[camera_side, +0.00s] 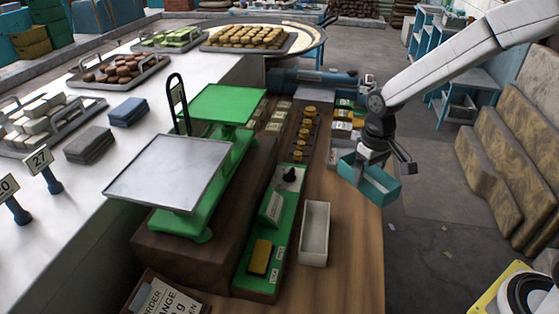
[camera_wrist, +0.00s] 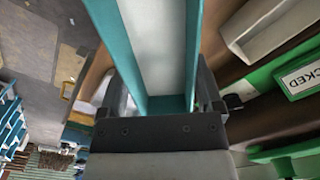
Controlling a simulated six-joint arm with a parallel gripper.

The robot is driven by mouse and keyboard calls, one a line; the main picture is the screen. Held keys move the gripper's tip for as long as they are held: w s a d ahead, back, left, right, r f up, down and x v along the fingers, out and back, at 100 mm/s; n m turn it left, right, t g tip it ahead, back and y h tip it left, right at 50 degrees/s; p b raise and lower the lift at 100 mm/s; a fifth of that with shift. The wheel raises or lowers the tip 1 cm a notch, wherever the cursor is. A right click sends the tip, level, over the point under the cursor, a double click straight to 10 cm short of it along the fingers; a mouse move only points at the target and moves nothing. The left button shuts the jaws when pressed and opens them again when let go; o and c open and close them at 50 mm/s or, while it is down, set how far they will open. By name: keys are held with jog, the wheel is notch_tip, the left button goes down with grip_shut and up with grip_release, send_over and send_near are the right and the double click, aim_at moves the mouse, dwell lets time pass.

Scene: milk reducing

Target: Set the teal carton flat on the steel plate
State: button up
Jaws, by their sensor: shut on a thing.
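The teal carton (camera_side: 368,181) is an open box with teal walls and a pale inside. My gripper (camera_side: 372,163) is shut on it and holds it over the right edge of the wooden table. In the wrist view the carton (camera_wrist: 191,50) runs up between the fingers of my gripper (camera_wrist: 168,95). The steel plate (camera_side: 172,172) is a bare grey square on the green scale, to the left of my gripper and well apart from the carton. The carton's underside is hidden.
A green plate (camera_side: 228,104) stands behind the steel plate. A white open box (camera_side: 315,234) and a green panel with a knob (camera_side: 274,228) lie between carton and scale. Brass weights (camera_side: 304,132) stand behind. The table's front right (camera_side: 350,265) is clear.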

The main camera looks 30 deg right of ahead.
notch_tip(320, 180, up, 6)
jog(key=shift+r, duration=0.1)
jog(key=s+a+n, duration=0.2)
jog(key=a, duration=0.9)
jog(key=s+a+n, duration=0.3)
jog(key=a, duration=0.7)
jog(key=s+a+n, duration=0.4)
jog(key=s+a, duration=1.1)
jog(key=a, duration=0.1)
jog(key=shift+d+f, duration=0.1)
jog(key=shift+f, duration=6.65)
